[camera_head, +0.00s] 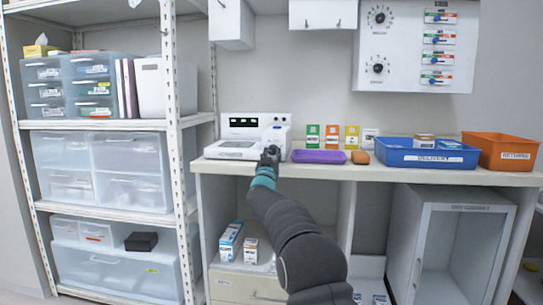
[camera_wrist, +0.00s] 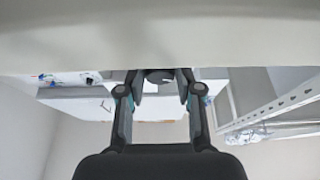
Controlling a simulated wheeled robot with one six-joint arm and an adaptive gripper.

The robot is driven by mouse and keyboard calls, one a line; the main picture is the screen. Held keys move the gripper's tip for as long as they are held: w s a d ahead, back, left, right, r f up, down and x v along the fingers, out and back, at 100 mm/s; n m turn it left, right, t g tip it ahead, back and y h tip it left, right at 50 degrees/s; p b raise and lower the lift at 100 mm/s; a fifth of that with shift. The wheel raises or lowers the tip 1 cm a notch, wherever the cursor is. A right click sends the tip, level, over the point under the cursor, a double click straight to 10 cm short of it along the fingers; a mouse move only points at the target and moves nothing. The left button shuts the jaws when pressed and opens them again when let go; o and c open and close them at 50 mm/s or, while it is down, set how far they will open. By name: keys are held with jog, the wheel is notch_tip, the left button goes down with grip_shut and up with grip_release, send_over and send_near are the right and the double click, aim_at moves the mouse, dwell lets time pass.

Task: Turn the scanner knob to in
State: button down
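A white device with a dark display (camera_head: 243,122), which looks like the scanner, stands at the left end of the counter. My gripper (camera_head: 270,153) is in front of its right part and hides some of it. In the wrist view my gripper (camera_wrist: 160,80) has its two fingers apart. A dark rounded thing (camera_wrist: 160,76) shows between the fingertips, partly cut off by a pale surface above. I cannot tell whether it is the scanner knob or whether the fingers touch it. No knob setting is readable.
A purple tray (camera_head: 318,156), an orange-brown block (camera_head: 360,157), a blue delivery bin (camera_head: 400,158) and an orange returns bin (camera_head: 497,152) are right along the counter (camera_head: 222,167). A shelf rack (camera_head: 172,90) stands left. A wall panel (camera_head: 405,50) with two dials hangs upper right.

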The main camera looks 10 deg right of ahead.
jog(key=shift+a+m, duration=0.1)
jog(key=shift+m, duration=0.5)
jog(key=m+h+p, duration=0.1)
jog(key=m, duration=0.1)
jog(key=m+g+h, duration=0.1)
jog(key=m+h, duration=0.1)
jog(key=m, duration=0.1)
jog(key=shift+a+r+g+p, duration=0.15)
jog(key=shift+g+p, duration=0.15)
jog(key=shift+p, duration=0.1)
jog(key=m+g+h, duration=0.1)
jog(key=m, duration=0.2)
jog(key=m+g, duration=0.1)
jog(key=m, duration=0.2)
jog(key=shift+h, duration=0.4)
jog(key=shift+m, duration=0.3)
jog(key=c, duration=0.8)
grip_release()
jog(key=shift+w, duration=0.1)
jog(key=shift+o, duration=0.2)
jog(key=shift+a, duration=0.1)
